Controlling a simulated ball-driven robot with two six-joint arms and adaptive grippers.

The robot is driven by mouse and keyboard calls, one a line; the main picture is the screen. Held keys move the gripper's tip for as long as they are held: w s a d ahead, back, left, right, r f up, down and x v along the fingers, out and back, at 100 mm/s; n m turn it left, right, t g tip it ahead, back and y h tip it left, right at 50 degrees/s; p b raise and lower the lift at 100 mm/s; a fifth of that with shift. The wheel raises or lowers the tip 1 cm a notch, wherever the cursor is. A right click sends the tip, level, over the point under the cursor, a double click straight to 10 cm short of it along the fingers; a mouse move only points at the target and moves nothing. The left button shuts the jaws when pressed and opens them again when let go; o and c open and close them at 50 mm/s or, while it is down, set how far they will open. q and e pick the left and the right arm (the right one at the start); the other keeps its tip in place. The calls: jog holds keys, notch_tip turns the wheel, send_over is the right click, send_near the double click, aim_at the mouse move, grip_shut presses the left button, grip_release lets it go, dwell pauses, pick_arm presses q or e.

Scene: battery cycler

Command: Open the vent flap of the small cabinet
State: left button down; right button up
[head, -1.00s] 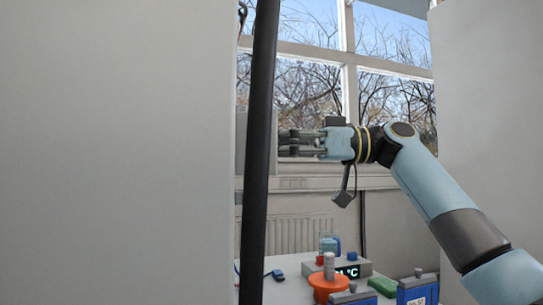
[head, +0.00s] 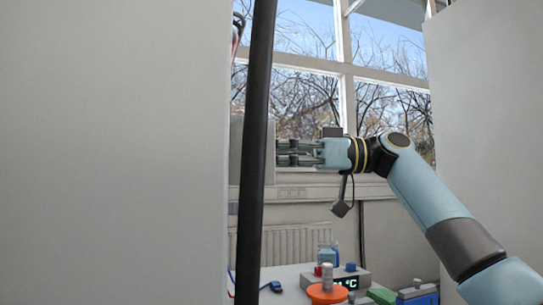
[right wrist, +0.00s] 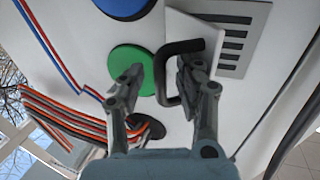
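In the right wrist view, the vent flap (right wrist: 188,32) is a pale panel with a black U-shaped handle (right wrist: 160,78), beside dark vent slots (right wrist: 235,45) on the small cabinet's white face (right wrist: 85,35). The slots are uncovered; I cannot tell how far the flap stands out. My right gripper (right wrist: 158,76) is open, its fingers on either side of the handle's bar, one finger inside the loop. In the head view, my right gripper (head: 290,152) reaches left to the cabinet (head: 238,150), which is mostly hidden by a black pole and a big pale panel. My left gripper is out of sight.
A green disc (right wrist: 128,62), a blue disc (right wrist: 122,5) and bundled cables (right wrist: 62,112) are on or beside the cabinet face. A black pole (head: 256,130) crosses the head view. Below the arm is a table with an orange piece (head: 326,294) and a temperature display (head: 347,282).

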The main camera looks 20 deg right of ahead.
jog(key=v, duration=1.2)
